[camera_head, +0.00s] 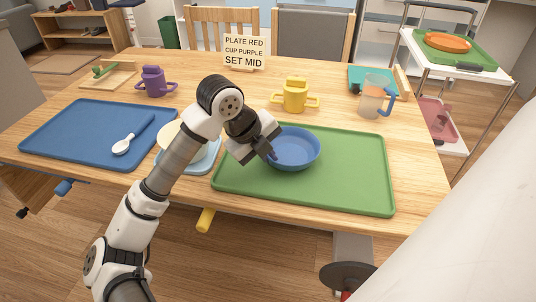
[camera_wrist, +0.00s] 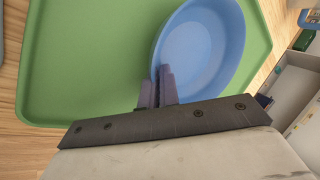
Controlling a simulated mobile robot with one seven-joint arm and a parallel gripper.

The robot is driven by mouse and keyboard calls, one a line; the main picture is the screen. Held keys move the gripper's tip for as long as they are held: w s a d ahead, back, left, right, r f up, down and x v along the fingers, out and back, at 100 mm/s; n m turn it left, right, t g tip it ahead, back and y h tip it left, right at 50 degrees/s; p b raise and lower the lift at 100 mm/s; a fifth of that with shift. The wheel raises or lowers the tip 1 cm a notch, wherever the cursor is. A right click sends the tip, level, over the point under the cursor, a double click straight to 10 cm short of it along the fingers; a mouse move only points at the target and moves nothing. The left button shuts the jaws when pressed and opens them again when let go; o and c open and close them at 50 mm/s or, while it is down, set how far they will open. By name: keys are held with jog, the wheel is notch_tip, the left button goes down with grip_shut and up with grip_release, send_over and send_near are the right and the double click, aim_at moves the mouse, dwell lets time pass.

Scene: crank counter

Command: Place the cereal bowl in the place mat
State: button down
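The cereal bowl (camera_head: 292,148) is blue and round, at the upper left of the green mat (camera_head: 345,185) on the table. I cannot tell whether it rests on the mat or is held slightly above it. My gripper (camera_head: 270,155) comes from the left to the bowl's left rim. In the wrist view my gripper (camera_wrist: 157,88) has its two dark fingers close together, one on each side of the rim of the bowl (camera_wrist: 205,45). The green mat (camera_wrist: 85,60) spreads beside and below the bowl. A blue mat (camera_head: 80,125) lies at the left.
A pale plate on a light-blue base (camera_head: 208,158) is partly hidden by my arm. A yellow cup (camera_head: 295,97), purple cup (camera_head: 153,82), clear pitcher (camera_head: 372,98) and sign (camera_head: 244,52) stand behind. The green mat's right side is clear.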

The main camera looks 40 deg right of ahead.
jog(key=shift+f, duration=0.2)
jog(key=c, duration=1.6)
grip_release()
jog(key=shift+c, duration=0.2)
jog(key=v, duration=1.2)
jog(key=shift+r, duration=0.25)
